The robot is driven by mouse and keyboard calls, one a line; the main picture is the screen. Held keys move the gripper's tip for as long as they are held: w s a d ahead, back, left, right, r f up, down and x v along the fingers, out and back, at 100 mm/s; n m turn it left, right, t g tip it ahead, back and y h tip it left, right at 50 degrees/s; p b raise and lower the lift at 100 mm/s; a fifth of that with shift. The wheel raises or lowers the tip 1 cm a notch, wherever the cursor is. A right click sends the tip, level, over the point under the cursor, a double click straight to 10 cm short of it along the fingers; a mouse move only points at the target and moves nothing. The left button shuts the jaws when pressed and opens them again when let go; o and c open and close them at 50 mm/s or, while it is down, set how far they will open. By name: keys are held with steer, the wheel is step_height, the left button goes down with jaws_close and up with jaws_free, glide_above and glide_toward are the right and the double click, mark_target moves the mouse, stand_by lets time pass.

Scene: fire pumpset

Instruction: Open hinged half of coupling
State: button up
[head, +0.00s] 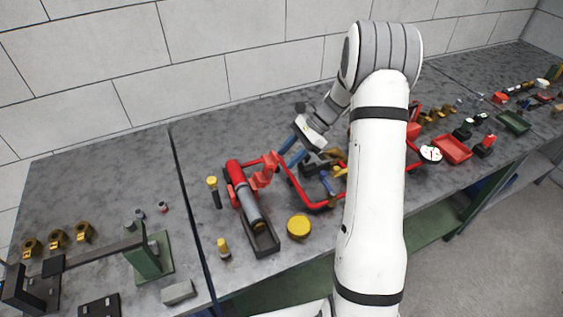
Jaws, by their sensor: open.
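My gripper (290,155) reaches down and to the left from behind my white arm. No object shows between the fingers. The red piece stands between a red and grey cylinder (245,195) in a dark tray and a red tubular frame (318,205). I cannot tell for sure which part is the coupling or its hinged half; the parts are small here. My arm hides part of the red frame and the middle of the bench.
Dark and blue parts crowd the frame. A white gauge (431,153) and a red bin (452,149) are right of my arm. Brass pieces (57,238) and a green stand (150,258) are left.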

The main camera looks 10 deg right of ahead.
mark_target(270, 169)
steer(key=shift+x, duration=2.05)
steer(key=shift+c, duration=0.5)
jaws_close()
